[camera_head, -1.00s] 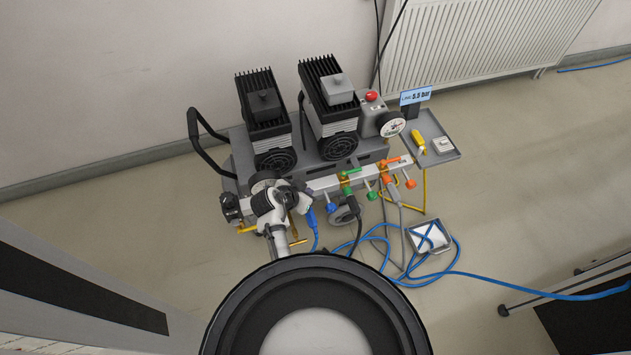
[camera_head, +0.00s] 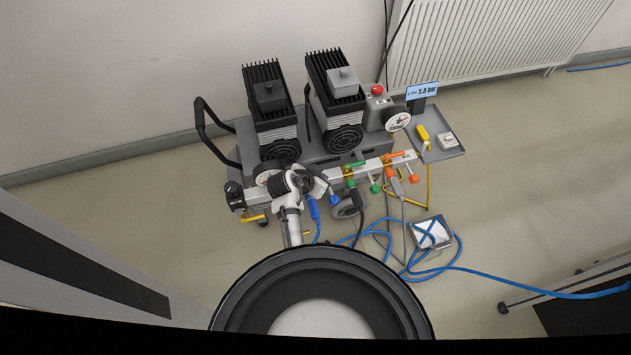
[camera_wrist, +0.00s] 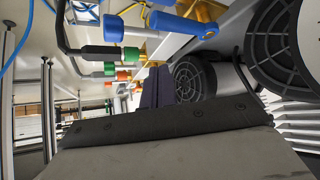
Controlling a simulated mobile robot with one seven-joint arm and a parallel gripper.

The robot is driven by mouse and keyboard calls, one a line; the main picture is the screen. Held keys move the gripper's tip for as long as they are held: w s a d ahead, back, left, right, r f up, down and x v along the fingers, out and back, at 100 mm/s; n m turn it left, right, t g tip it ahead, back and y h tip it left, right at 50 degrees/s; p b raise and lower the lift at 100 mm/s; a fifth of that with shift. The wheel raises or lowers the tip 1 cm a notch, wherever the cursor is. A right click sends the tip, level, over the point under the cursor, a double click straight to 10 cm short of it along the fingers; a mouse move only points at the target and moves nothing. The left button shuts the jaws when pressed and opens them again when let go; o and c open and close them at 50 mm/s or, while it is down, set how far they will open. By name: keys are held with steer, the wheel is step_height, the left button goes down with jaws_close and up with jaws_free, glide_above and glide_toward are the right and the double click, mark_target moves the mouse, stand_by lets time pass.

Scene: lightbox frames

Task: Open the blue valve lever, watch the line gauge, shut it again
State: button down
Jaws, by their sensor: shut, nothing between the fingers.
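In the head view my gripper (camera_head: 318,184) is at the left part of the manifold, partly hidden by my wrist. The round line gauge (camera_head: 398,118) stands at the cart's right end; the sign (camera_head: 422,91) beside it reads 5.5 bar.
Green (camera_head: 375,187) and orange (camera_head: 414,178) valve handles stand further right on the manifold. Two finned motors (camera_head: 336,90) sit behind it. A blue hose (camera_head: 470,275) lies looped on the floor, around a small grey tray (camera_head: 447,241). A side shelf (camera_head: 447,154) sticks out right.

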steer(key=s+a+r, duration=0.2)
steer(key=a+r, duration=0.4)
steer(key=shift+a+r+b, duration=0.15)
steer(key=shift+b, duration=0.2)
